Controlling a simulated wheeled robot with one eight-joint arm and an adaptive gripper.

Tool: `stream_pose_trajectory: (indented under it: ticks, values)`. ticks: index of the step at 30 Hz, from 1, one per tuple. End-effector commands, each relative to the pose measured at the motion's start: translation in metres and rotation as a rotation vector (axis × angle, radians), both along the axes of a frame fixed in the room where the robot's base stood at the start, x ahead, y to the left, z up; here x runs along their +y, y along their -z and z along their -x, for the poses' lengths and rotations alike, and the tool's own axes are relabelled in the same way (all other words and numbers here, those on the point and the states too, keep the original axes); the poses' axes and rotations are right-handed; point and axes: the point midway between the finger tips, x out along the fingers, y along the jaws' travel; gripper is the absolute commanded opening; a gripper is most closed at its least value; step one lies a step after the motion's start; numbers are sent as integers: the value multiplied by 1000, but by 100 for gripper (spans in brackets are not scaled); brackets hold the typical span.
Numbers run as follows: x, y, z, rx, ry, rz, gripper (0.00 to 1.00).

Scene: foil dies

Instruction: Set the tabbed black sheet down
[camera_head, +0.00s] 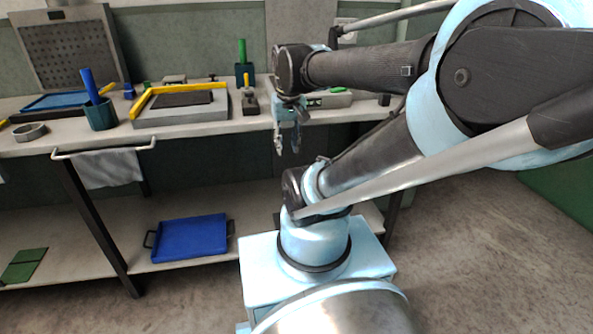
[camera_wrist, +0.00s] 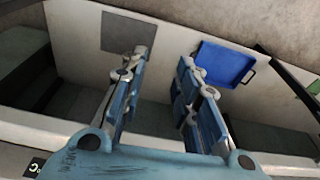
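My gripper (camera_head: 287,142) hangs fingers down in front of the workbench edge in the head view. In the wrist view my gripper (camera_wrist: 162,70) has its two fingers apart, with nothing seen between them. A dark flat sheet (camera_head: 182,99) lies on a grey block with yellow bars on the bench; no tab can be made out on it. A dark grey square (camera_wrist: 126,32) lies flat on the lower shelf in the wrist view, apart from the fingers. I cannot tell which of these is the tabbed black sheet.
A blue tray (camera_head: 190,237) stands on the lower shelf (camera_head: 140,204), also in the wrist view (camera_wrist: 226,62). A cloth (camera_head: 108,168) hangs on a front rail.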

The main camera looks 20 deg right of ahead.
Motion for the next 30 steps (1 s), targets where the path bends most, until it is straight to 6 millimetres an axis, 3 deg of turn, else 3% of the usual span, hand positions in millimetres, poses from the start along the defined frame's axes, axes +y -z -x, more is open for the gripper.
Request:
stream_pose_trajectory:
  ticks: [3,9,27,30]
  values:
    - [-9,34,25,-16,0,6,29]
    - [-18,66,47,-30,-7,13,29]
    - [-18,71,49,-33,-8,14,29]
    - [-18,75,40,-21,-9,14,29]
